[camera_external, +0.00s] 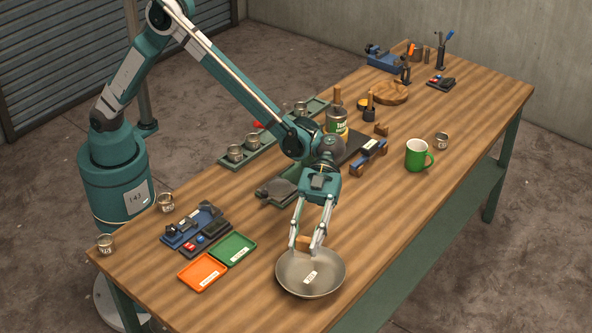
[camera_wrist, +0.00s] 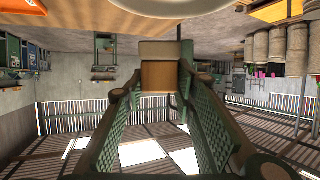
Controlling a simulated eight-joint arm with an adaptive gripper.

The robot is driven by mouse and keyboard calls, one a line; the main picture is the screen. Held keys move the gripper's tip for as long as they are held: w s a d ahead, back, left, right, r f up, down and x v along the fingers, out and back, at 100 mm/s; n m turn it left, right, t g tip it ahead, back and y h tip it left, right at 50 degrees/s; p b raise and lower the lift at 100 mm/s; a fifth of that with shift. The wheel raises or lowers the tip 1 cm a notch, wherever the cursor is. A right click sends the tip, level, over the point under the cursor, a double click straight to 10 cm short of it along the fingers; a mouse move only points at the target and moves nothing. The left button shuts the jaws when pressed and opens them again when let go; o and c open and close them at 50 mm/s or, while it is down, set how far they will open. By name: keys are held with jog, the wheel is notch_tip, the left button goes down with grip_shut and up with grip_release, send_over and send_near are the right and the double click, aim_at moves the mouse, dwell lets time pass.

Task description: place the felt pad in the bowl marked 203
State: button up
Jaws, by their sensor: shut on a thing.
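My gripper (camera_external: 305,246) points down at the far rim of a wide grey metal bowl (camera_external: 325,284). The bowl stands near the table's front edge with a white label inside, too small to read. My gripper is shut on a tan block-like piece (camera_external: 303,241), which looks like the felt pad. The piece also shows between the fingers in the wrist view (camera_wrist: 165,76). I cannot tell whether it touches the bowl. A pale curved rim (camera_wrist: 170,8) shows at the top of the wrist view. I cannot make out the number 203 on any bowl.
An orange tray (camera_external: 203,272) and a green tray (camera_external: 233,249) lie left of the bowl. Small labelled metal cups (camera_external: 105,245) stand around the table. A green mug (camera_external: 416,156) stands at the right. Tools and a dark mat lie behind my gripper. The wood right of the bowl is clear.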

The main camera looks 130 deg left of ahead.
jog(key=shift+w+a, duration=0.6)
jog(key=shift+a, duration=0.25)
jog(key=b, duration=0.1)
send_over(311, 278)
jog(key=shift+s+f, duration=0.1)
jog(key=shift+f, duration=3)
jog(key=shift+f, duration=0.1)
jog(key=shift+f+b, duration=0.45)
jog(key=shift+f, duration=1.35)
jog(key=shift+f, duration=0.1)
jog(key=o, duration=0.9)
